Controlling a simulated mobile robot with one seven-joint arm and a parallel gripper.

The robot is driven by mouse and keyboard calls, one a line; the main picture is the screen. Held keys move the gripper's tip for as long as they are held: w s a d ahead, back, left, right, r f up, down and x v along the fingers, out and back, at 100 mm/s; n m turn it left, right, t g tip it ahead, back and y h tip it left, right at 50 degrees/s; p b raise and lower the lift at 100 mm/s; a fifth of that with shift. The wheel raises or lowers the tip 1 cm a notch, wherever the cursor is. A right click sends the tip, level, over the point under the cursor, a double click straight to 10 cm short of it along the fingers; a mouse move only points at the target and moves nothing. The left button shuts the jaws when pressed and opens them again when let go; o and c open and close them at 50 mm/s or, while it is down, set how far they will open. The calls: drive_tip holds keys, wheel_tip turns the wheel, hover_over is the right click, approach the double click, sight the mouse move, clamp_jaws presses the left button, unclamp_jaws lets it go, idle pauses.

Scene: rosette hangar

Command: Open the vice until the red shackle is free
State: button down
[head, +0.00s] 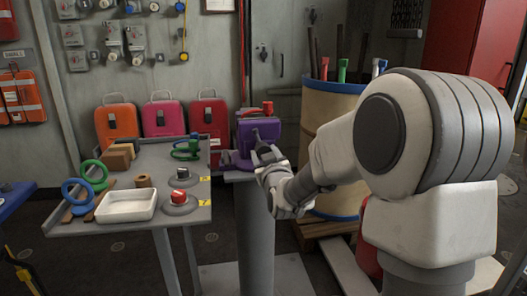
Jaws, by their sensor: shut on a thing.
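The purple vice (244,135) stands on a grey pedestal to the right of the table. The red shackle (267,107) shows at the top of the vice, at its right side. How tightly the jaws hold it cannot be seen at this size. My gripper (263,152) is at the front of the vice, shut on its dark handle (256,136). My gripper and wrist hide part of the handle and the lower right of the vice.
The grey table (120,229) at left holds a white tray (127,205), blue and green rings, wooden blocks and a red knob (177,197). A large drum (333,110) stands behind my arm. Orange and pink cases stand behind the table.

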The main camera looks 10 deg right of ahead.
drive_tip(key=n, duration=0.8)
drive_tip(key=shift+s+n, duration=0.1)
drive_tip(key=shift+n, duration=0.2)
drive_tip(key=shift+c, duration=2.2)
unclamp_jaws()
drive_tip(key=s, duration=0.7)
